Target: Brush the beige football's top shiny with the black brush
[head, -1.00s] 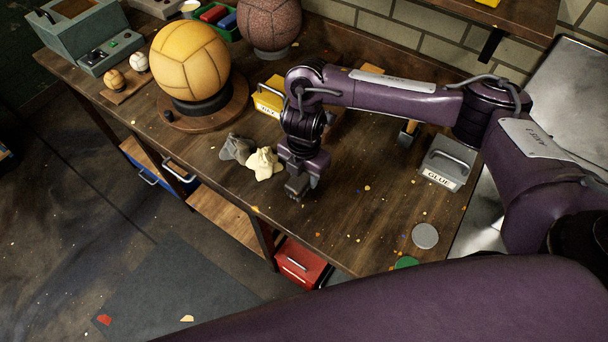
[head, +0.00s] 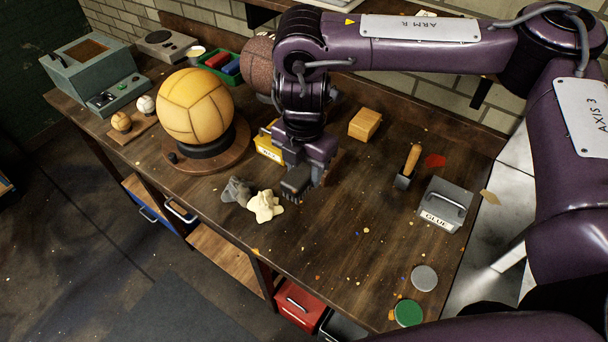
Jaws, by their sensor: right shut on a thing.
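The beige football (head: 195,107), a yellowish paneled ball, rests on a dark ring on a round wooden stand (head: 180,160) at the table's left part. My right gripper (head: 304,174) is shut on the black brush (head: 293,191), whose dark bristles point down. Much of the brush is hidden by the fingers. The brush is above the table, to the right of the football and lower in the picture, apart from it. My left gripper is not in view.
A grey cloth (head: 237,190) and a cream cloth (head: 265,206) lie below the football's stand. A yellow box (head: 268,143) and a brown ball (head: 259,64) stand behind my gripper. A grey glue caddy (head: 441,205) stands right. The table's front middle is mostly clear.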

